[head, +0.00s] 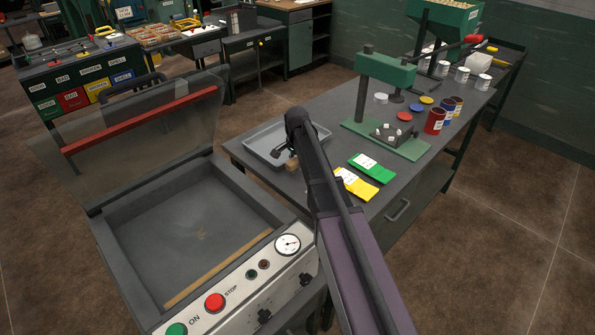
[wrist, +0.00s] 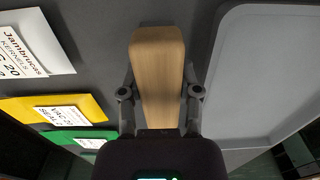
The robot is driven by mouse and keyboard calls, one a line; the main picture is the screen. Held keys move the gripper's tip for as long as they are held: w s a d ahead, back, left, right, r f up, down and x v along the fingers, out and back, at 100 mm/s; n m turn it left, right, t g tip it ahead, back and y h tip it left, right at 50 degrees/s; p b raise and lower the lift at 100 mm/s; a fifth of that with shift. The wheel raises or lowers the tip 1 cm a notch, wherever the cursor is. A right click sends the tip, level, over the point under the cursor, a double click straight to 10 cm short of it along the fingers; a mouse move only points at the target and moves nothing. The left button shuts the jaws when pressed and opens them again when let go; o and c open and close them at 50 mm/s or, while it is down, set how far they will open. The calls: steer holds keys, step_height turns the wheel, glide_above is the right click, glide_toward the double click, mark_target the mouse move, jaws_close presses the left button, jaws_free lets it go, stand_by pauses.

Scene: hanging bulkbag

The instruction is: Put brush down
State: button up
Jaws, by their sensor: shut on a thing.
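The brush shows as a pale wooden block (wrist: 158,60) in the wrist view, with its length pointing away from me. My gripper (wrist: 159,93) is shut on it, one finger on each side. In the head view a small part of the brush (head: 292,165) shows beside my gripper (head: 285,154), at the grey tray's near right side. Bristles are not visible. In the wrist view the brush is over the dark table top (wrist: 98,55), left of the tray (wrist: 265,80). I cannot tell whether it touches the table.
Yellow (head: 356,184) and green (head: 371,168) packets lie right of my arm. A white packet (wrist: 33,42) shows in the wrist view. A green press (head: 386,72) and several tins (head: 435,121) stand farther back. An open-lidded machine (head: 190,225) is at front left.

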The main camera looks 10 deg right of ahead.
mark_target(296, 159)
steer(key=shift+f+b, duration=0.75)
steer(key=shift+f, duration=0.4)
steer(key=shift+f, duration=0.1)
steer(key=o, duration=1)
step_height(296, 159, up, 12)
steer(key=p, duration=1.2)
steer(key=s+n, duration=0.3)
steer(key=s, duration=0.6)
steer(key=s+n, duration=0.4)
steer(key=s, duration=0.5)
steer(key=s+d+n, duration=0.1)
steer(key=s+n, duration=0.3)
steer(key=s, duration=0.5)
steer(key=shift+s, duration=0.1)
